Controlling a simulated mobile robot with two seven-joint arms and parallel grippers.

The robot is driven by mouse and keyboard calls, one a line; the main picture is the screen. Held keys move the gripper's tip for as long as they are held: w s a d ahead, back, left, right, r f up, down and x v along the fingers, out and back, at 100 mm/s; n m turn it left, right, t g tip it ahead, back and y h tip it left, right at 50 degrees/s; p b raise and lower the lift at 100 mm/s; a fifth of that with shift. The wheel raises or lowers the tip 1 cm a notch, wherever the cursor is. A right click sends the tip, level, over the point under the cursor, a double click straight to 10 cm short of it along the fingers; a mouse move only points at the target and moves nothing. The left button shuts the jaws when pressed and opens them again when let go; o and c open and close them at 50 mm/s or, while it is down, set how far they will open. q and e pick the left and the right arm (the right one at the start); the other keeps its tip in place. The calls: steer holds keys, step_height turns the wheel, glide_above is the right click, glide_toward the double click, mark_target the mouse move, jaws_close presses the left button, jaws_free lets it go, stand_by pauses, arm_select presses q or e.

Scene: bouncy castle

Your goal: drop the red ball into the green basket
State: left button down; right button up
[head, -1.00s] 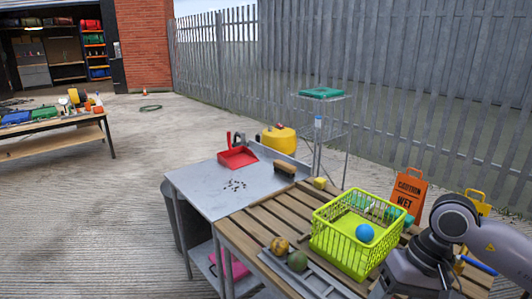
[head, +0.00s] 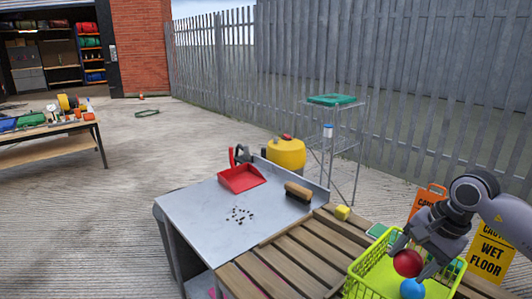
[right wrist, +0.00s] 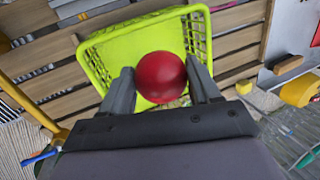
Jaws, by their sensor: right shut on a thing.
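The red ball (head: 407,263) is between the fingers of my right gripper (head: 420,266), which is shut on it. The ball also shows in the right wrist view (right wrist: 161,77), between the two grey fingers (right wrist: 163,88). The yellow-green basket (head: 362,271) stands on the slatted wooden table at the lower right, partly cut off by the frame edge. The ball is over the basket opening; its exact height is hard to tell. A blue ball (head: 411,289) is in the basket. My left gripper is not in view.
A yellow block (head: 342,212) lies near the table's back edge. Wet-floor signs (head: 490,252) stand behind the basket.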

steer(key=w+d+m+h, duration=0.1)
steer(key=w+d+m, duration=0.2)
steer(key=d+m, duration=0.2)
steer(key=shift+t, duration=0.4)
steer(key=shift+s+d+f+b+x, duration=0.1)
steer(key=shift+s+b+x, duration=0.1)
steer(key=shift+b+x, duration=0.65)
steer(key=shift+s+d+f+b+x, duration=0.1)
steer(key=shift+s+b+x, duration=0.05)
steer(key=shift+b+x, duration=0.7)
steer(key=shift+s+d+b+x, duration=0.1)
steer(key=shift+s+b+x, duration=0.1)
steer(key=shift+b+x, duration=0.7)
steer(key=shift+f, duration=0.1)
steer(key=o, duration=1.1)
